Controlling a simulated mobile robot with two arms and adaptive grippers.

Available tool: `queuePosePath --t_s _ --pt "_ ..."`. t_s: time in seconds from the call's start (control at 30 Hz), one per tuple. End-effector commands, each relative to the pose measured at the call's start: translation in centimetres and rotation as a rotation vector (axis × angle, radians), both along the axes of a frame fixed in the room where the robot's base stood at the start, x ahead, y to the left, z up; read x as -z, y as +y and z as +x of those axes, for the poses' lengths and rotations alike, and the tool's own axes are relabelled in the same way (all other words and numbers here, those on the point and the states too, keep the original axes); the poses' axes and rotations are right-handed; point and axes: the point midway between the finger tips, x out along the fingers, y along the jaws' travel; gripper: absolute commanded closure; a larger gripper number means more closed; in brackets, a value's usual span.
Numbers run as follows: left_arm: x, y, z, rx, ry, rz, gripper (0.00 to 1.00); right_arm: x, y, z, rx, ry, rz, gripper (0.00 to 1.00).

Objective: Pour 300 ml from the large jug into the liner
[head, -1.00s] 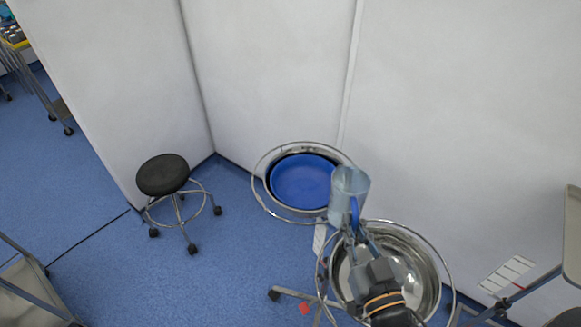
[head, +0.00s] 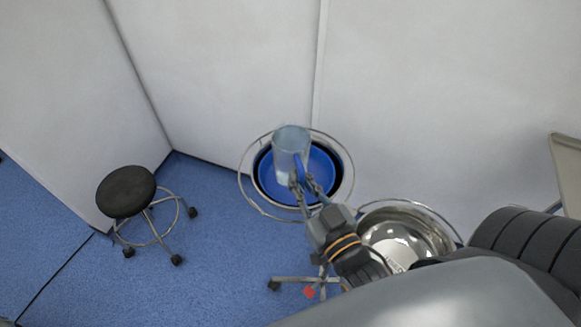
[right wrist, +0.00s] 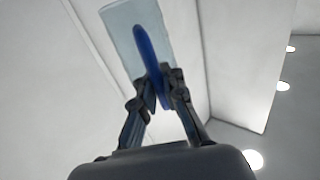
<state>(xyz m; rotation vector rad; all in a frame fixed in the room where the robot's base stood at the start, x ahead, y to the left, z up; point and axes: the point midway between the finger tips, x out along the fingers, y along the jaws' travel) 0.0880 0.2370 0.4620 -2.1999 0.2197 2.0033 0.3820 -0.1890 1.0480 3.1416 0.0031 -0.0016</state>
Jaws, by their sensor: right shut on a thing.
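The large jug (head: 290,143) is clear with a blue handle. My right gripper (head: 304,184) is shut on that handle and holds the jug over the blue liner (head: 325,178), as the head view shows. The liner lines a round basin in a metal ring stand. The jug looks about upright in the head view; how much liquid is in it cannot be told. The right wrist view shows the jug (right wrist: 128,38) and the fingers (right wrist: 160,92) closed on its blue handle. My left gripper is not in view.
A bare steel basin (head: 405,240) in a second ring stands to the right of the liner. A black stool (head: 126,191) stands at the left. White wall panels (head: 235,70) rise close behind the basins. Open blue floor lies at the lower left.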

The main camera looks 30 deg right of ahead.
Motion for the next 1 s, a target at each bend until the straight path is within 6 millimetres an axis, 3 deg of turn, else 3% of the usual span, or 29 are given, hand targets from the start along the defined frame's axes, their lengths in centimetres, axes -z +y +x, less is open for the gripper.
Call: queuePosePath --t_s 0.17,0.53,1.0 --pt "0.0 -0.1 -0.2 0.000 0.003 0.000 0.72 1.3 0.4 0.7 -0.018 -0.001 0.002 1.00" --pt "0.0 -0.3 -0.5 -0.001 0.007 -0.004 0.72 6.9 1.0 3.9 -0.079 -0.005 0.010 1.00" --pt "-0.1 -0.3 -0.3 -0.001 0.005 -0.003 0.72 13.5 -0.8 8.1 -0.111 -0.002 0.008 1.00"
